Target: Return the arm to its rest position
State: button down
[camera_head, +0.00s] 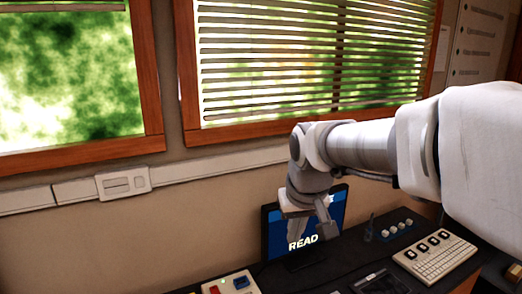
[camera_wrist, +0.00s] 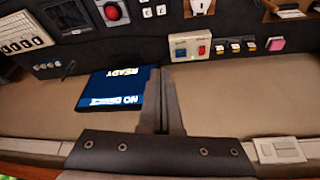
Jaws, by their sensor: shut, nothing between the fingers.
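My arm (camera_head: 365,145) reaches in from the right of the head view, across the window, with its wrist bent down. My gripper (camera_head: 326,230) points downward in front of the monitor (camera_head: 276,236) and hides part of its screen. In the wrist view, my gripper (camera_wrist: 160,72) has its two dark fingers together with nothing between them. The monitor (camera_wrist: 108,92) shows upside down there, just left of the fingers, with "READY" and "NO DEVICE" on its blue screen. I see no contact between the gripper and the monitor, though their exact gap is unclear.
The dark desk (camera_head: 330,278) holds a switch box (camera_head: 232,284) with red and blue switches, a keypad panel (camera_head: 436,256) and several knobs (camera_head: 397,228). A wall conduit with an outlet box (camera_head: 123,183) runs below the windows. The space left of the arm is clear.

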jog(key=s+d+m, duration=0.1)
jog(key=s+d, duration=0.2)
jog(key=s, duration=0.6)
jog(key=s+d+f+m+t, duration=0.1)
jog(key=s+d, duration=0.3)
jog(key=s, duration=0.5)
jog(key=shift+d+h, duration=0.15)
jog(key=shift+h, duration=0.15)
jog(key=shift+w+f, duration=0.1)
